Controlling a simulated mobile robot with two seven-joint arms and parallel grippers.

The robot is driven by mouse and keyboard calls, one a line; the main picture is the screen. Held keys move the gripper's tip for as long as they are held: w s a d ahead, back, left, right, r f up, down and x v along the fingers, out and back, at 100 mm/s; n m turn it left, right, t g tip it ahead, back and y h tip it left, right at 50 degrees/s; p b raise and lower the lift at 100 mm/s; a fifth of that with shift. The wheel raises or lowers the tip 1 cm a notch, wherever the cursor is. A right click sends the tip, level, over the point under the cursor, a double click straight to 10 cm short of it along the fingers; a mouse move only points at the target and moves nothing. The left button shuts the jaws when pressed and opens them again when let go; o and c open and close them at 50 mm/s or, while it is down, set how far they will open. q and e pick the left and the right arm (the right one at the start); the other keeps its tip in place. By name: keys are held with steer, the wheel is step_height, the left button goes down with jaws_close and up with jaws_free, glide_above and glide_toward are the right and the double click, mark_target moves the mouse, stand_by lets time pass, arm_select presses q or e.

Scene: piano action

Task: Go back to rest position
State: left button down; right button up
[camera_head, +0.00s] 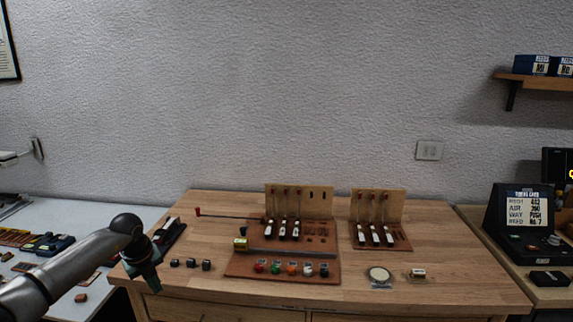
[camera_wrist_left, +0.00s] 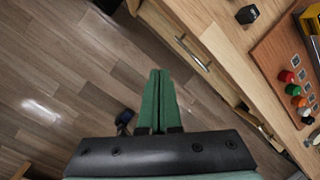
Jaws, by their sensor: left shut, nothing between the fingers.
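My left gripper (camera_head: 153,281) hangs at the front left corner of the wooden workbench (camera_head: 420,290) in the head view. In the left wrist view its green fingers (camera_wrist_left: 158,100) are pressed together with nothing between them. They lie over the floor (camera_wrist_left: 60,90), in front of the bench drawers. My right gripper does not show in either view.
A piano action board (camera_head: 240,264) with knobs and keys stands mid-bench, with a smaller action stand (camera_head: 380,215) to its right. Small black blocks (camera_head: 190,263) sit near my left gripper. A white side table (camera_head: 60,215) is at left, and a dark display box (camera_head: 520,220) at right.

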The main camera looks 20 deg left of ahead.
arm_select(q)
steer(key=w+d+f+m+t+h, duration=0.1)
steer(key=d+f+h, duration=0.25)
steer(key=d, duration=0.65)
steer(key=w+d+f+m+h, duration=0.1)
steer(key=d+f+h, duration=0.25)
steer(key=d, duration=0.55)
steer(key=s+d+n+t+h, duration=0.2)
steer(key=d+h, duration=0.1)
steer(key=d, duration=0.7)
steer(key=s+d+n+t+h, duration=0.1)
steer(key=s+d+t+h, duration=0.2)
steer(key=d, duration=0.7)
steer(key=s+a+f+n+y, duration=0.1)
steer(key=s+f+n+y, duration=0.4)
steer(key=s+n, duration=0.5)
steer(key=s+a+f+n+y, duration=0.2)
steer(key=s+f+n+y, duration=0.2)
steer(key=s+f+n, duration=0.4)
steer(key=s+n, duration=0.2)
steer(key=shift+a+f+n+y, duration=0.2)
steer(key=shift+n+y, duration=0.2)
steer(key=shift+t, duration=0.3)
